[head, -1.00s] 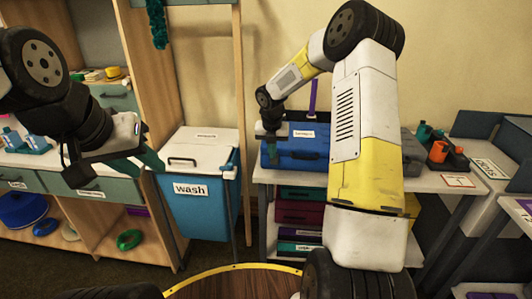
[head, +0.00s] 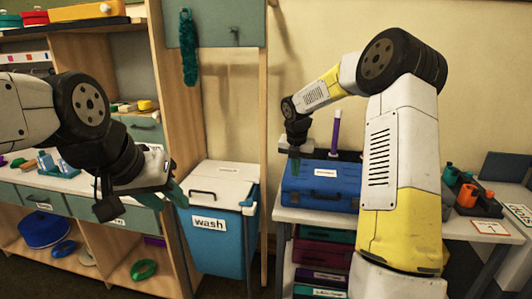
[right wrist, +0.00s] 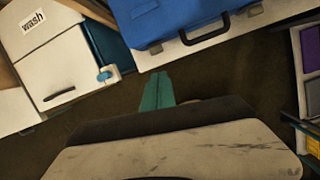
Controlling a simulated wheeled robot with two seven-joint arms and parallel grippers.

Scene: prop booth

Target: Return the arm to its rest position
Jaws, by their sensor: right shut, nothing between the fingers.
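My right arm reaches up and over on the right of the head view, and its gripper (head: 294,163) hangs in front of the left end of a blue case (head: 325,188). In the right wrist view the teal fingers (right wrist: 158,88) are together with nothing between them, over dark floor below the blue case (right wrist: 180,22). I cannot tell from the head view whether the gripper touches the case. My left gripper (head: 174,190) is beside the wash bin, its fingers partly hidden by its own body; I cannot tell how far apart they are.
The blue wash bin (head: 220,245) with a white lid stands between the wooden shelf unit (head: 176,130) and the case's table (head: 300,216). Coloured boxes (head: 322,255) sit under that table. Orange and teal items (head: 467,195) stand at the right.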

